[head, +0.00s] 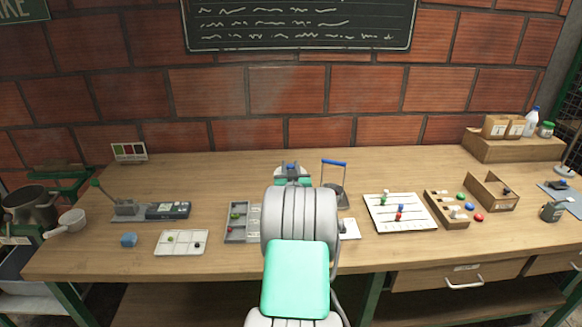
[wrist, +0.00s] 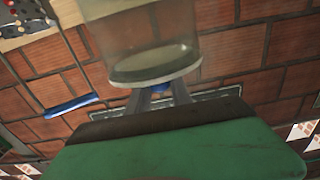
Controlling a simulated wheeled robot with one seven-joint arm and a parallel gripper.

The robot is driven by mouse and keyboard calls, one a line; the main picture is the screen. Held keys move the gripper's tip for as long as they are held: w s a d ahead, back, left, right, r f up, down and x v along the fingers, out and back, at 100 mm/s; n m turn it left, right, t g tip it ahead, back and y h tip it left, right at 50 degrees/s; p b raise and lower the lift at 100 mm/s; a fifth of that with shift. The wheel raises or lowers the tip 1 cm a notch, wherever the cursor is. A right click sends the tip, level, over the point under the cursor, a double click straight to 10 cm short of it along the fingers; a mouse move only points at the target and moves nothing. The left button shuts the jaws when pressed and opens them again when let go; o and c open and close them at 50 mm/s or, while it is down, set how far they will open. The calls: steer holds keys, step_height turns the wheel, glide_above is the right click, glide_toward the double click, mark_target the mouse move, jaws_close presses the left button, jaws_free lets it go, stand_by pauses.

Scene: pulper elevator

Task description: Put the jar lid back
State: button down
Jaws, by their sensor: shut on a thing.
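In the wrist view the clear jar (wrist: 145,25) shows upside down, with its mouth end toward my gripper. My gripper (wrist: 161,91) has its grey fingers closed around a small blue knob. The knob appears to belong to the round, pale-rimmed lid (wrist: 155,76), which lies at or very near the jar's mouth. I cannot tell whether the lid touches the jar or sits flush. In the head view my arm hides the jar, and I cannot make out the lid there.
The wooden bench (head: 350,262) is crowded. A blue-handled wire frame (head: 334,163) stands just right of my arm, a bead board (head: 399,212) further right. A grey divided tray (head: 242,222) lies left of my arm. Bare wood shows along the front edge.

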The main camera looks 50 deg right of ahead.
steer(key=c, duration=1.5)
jaws_free()
steer(key=shift+f, duration=0.35)
steer(key=o, duration=0.4)
steer(key=shift+r, duration=0.1)
steer(key=shift+c, duration=0.2)
